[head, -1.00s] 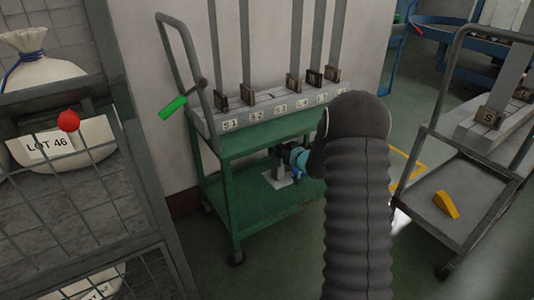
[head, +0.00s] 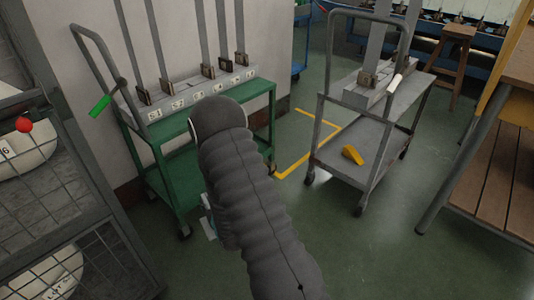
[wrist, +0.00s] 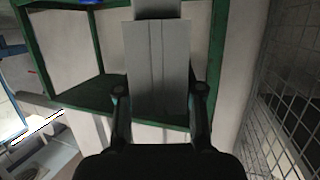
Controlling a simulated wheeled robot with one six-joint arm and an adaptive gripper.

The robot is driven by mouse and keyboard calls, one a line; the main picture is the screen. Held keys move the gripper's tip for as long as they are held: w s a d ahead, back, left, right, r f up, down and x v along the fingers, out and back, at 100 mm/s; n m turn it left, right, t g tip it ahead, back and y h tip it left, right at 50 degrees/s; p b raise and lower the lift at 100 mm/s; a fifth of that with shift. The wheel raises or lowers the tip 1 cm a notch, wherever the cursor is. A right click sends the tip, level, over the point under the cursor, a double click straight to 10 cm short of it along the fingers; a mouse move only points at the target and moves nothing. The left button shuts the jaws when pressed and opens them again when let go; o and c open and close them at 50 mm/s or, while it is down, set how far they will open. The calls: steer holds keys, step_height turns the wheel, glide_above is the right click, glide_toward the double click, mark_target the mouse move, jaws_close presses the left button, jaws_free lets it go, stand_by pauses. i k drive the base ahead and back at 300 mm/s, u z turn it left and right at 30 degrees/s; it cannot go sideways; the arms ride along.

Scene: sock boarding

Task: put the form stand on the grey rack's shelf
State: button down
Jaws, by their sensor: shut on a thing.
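My gripper (wrist: 160,97) is shut on the form stand (wrist: 157,60), a pale grey flat-faced block with a seam down its middle. One dark finger shows on each side of it. In the head view my arm hides most of the gripper; a small pale and teal part (head: 208,228) shows at the arm's left, in front of the green cart (head: 180,165). The grey rack (head: 360,108), on wheels, stands to the right and apart from my gripper. Its lower shelf (head: 380,147) holds a yellow wedge (head: 352,154).
Upright forms stand in labelled blocks (head: 190,98) on the green cart. A grey mesh cage (head: 75,190) with white bags is at the left. A wooden-topped bench (head: 500,170) and a stool (head: 455,55) are at the right. Open floor (head: 350,250) lies before the grey rack.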

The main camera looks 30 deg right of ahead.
mark_target(370, 148)
steer(key=k, duration=0.5)
steer(key=u, duration=2.85)
steer(key=k, duration=2.3)
steer(key=z, duration=2.5)
steer(key=i, duration=0.5)
steer(key=u, duration=0.05)
